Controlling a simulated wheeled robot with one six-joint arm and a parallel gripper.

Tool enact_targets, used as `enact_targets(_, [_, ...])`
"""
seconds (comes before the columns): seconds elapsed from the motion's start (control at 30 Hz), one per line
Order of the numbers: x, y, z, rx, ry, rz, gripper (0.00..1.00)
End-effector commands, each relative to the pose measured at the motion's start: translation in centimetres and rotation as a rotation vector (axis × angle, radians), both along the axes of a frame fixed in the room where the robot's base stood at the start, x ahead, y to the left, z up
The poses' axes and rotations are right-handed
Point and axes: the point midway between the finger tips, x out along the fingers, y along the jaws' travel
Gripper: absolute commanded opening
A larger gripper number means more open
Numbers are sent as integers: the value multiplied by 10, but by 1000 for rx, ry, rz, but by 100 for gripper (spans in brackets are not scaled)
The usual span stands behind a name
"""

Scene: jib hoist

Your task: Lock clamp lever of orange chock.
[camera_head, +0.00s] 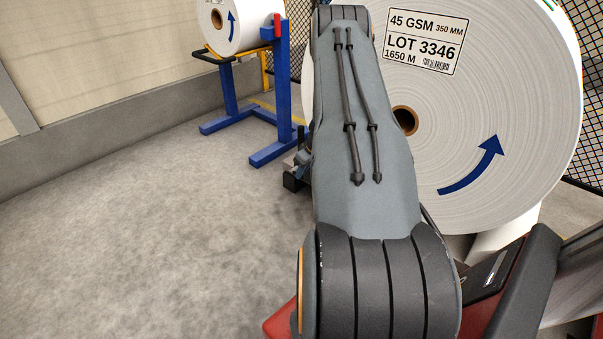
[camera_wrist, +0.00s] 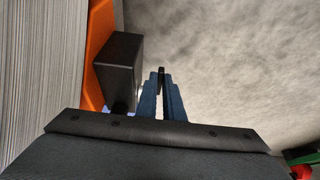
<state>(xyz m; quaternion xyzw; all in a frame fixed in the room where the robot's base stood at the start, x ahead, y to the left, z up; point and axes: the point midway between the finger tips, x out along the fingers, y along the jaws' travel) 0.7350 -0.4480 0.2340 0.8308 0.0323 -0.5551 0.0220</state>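The orange chock (camera_wrist: 96,55) shows in the wrist view as a strip at the left, against the white roll edge, with a black block (camera_wrist: 118,70) on its right side. My gripper (camera_wrist: 162,78) has its two blue fingers pointing away from the camera, just right of the black block. I cannot tell whether this is the clamp lever or only the gap.
A large paper roll (camera_head: 480,120) labelled LOT 3346 stands behind my arm at the right. A blue stand (camera_head: 280,85) holds another roll (camera_head: 240,22) at the back. Bare concrete floor (camera_head: 150,220) is open at the left, with a wall behind it.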

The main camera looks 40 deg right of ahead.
Motion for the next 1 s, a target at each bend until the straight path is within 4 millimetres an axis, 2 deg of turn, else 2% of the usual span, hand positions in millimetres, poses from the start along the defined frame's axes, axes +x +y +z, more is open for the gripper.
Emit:
enact_targets(0.47, [-1,0,-2,4,-30,-1,0])
enact_targets(1.0, [-5,-1,-19,22,-250,-5,0])
